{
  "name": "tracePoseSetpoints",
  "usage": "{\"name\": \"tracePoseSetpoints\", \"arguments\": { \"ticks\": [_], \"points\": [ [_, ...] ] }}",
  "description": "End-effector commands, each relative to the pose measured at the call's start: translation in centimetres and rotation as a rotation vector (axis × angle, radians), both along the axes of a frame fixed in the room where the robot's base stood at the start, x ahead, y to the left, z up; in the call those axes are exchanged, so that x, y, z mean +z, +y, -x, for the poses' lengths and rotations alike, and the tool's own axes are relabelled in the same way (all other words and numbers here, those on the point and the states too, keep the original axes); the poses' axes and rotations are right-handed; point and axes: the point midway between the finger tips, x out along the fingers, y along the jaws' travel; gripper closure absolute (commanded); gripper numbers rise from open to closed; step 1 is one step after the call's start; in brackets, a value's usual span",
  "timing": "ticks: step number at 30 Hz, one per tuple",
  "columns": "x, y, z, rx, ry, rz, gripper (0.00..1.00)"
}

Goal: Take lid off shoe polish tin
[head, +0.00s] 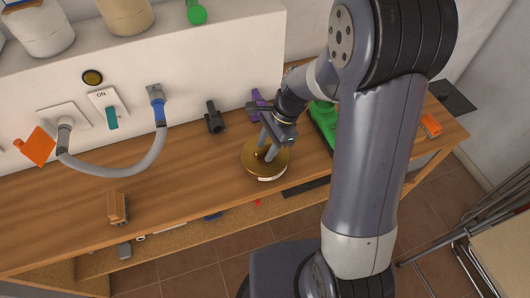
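The shoe polish tin (250,164) is a round, low, gold-brown tin on the wooden bench top, near its front edge. Its lid looks to be on, with a pale band showing along the lower front rim. My gripper (266,155) reaches down from the upper right, and its two grey fingers end over the middle of the tin's top. The fingertips look very close to the top or touching it. I cannot tell whether they hold any part of the lid.
A black fitting (214,118), a purple item (258,98) and a green object (323,120) stand behind the tin. A grey hose (118,174) loops from the wall.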

Motion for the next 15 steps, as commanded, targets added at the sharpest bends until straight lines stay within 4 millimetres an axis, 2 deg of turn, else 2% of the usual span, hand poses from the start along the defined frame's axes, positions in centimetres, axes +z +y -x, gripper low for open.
{"name": "tracePoseSetpoints", "arguments": {
  "ticks": [2, 13, 15],
  "points": [
    [0.02, 0.00, -0.01, 0.000, 0.000, 0.000, 0.68],
    [0.04, -0.01, -0.01, 0.000, 0.000, 0.000, 0.99],
    [0.04, -0.01, -0.02, 0.000, -0.001, 0.000, 1.00]
  ]
}}
